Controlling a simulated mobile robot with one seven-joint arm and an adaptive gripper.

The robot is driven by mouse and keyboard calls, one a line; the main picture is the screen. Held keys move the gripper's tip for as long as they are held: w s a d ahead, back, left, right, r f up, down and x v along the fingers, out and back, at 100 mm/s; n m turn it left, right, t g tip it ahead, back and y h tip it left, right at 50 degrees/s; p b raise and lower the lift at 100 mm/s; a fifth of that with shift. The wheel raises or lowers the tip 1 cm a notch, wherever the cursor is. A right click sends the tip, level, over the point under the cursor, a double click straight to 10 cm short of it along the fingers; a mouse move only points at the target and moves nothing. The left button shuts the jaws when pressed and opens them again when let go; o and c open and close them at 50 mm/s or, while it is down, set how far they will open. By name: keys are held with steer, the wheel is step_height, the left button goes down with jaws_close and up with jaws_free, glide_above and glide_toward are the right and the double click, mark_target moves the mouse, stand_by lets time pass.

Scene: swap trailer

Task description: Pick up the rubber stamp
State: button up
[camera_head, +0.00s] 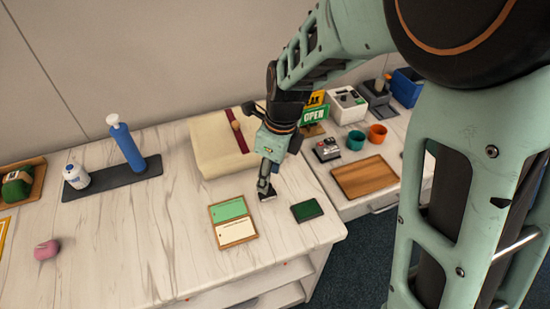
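My gripper (266,188) points down over the counter's front right part, between a two-card wooden tray and a dark green ink pad (307,210). A small dark block with a pale lower edge (268,197), which looks like the base of the rubber stamp, shows at the fingertips. The fingers hide most of it. I cannot tell whether they are closed on it, or whether it touches the counter.
The tray (233,241) holds a green and a cream card. A cream padded block (210,145) with a maroon stripe stands behind. A blue roller (127,146) and white bottle (76,176) are left. Cups (377,134) and a wooden board (365,177) are right.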

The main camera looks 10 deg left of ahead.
steer(key=shift+w+a+f, duration=0.1)
steer(key=shift+a+f, duration=0.05)
steer(key=shift+f, duration=0.8)
steer(key=shift+w+a+f, duration=0.1)
steer(key=shift+f, duration=0.9)
steer(key=shift+w+a+f, duration=0.1)
steer(key=shift+a+f, duration=0.05)
steer(key=shift+f, duration=0.8)
jaws_close()
